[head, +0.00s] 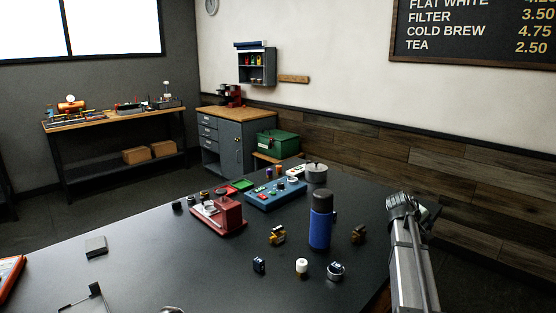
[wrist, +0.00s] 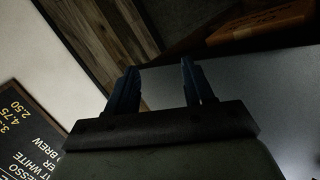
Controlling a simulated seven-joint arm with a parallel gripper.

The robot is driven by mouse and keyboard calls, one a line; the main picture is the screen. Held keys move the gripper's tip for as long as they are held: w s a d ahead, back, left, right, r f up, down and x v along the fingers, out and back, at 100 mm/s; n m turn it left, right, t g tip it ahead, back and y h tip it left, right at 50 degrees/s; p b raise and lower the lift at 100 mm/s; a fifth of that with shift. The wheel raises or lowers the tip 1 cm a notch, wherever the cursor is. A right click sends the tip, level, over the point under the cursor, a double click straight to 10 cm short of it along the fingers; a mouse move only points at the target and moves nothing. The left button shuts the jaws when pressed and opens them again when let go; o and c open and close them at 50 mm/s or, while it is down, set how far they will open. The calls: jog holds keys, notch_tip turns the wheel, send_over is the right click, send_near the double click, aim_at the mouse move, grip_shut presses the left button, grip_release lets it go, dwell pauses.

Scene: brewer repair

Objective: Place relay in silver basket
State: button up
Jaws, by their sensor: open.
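My gripper is raised past the right edge of the dark table (head: 190,275); in the wrist view its two dark fingers (wrist: 160,85) are apart with nothing between them. In the head view I see my arm, but the fingertips are hard to make out. A small dark block with a pale mark (head: 259,265) stands near the front middle and may be the relay; I cannot tell for sure. A small round silver piece with a dark middle (head: 335,271) sits to its right and may be the silver basket. Neither shows in the wrist view.
A white-topped cylinder (head: 301,266), a blue bottle (head: 320,228) and brass-coloured pieces (head: 277,235) stand close by. A red device (head: 218,213), a blue panel (head: 274,193) and a grey lidded pot (head: 316,172) are farther back.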

jog(key=s+d+f+h, duration=0.1)
jog(key=s+d+f, duration=0.3)
jog(key=d+f, duration=0.45)
jog(key=s+f+g, duration=0.1)
jog(key=s+f, duration=0.4)
jog(key=f, duration=0.4)
jog(key=s+f+g, duration=0.1)
jog(key=s+f, duration=0.4)
jog(key=f, duration=0.5)
jog(key=s+a+f+m+g+y, duration=0.1)
jog(key=s+a+f+g+y, duration=0.15)
jog(key=s+a+f, duration=0.7)
jog(key=s+a+f+g+y, duration=0.1)
jog(key=s+a+f+y, duration=0.35)
jog(key=a+f, duration=0.75)
jog(key=s+a+f+m+g+y, duration=0.1)
jog(key=s+a+f+g, duration=0.1)
jog(key=s+a, duration=0.7)
jog(key=s+a+f+m+g+y, duration=0.1)
jog(key=s+a+f+g, duration=0.2)
jog(key=s+a, duration=0.7)
jog(key=s+f, duration=0.1)
jog(key=s, duration=0.7)
jog(key=shift+s+a+m+y, duration=0.25)
jog(key=shift+s+m+y, duration=0.05)
jog(key=shift+s+m, duration=0.1)
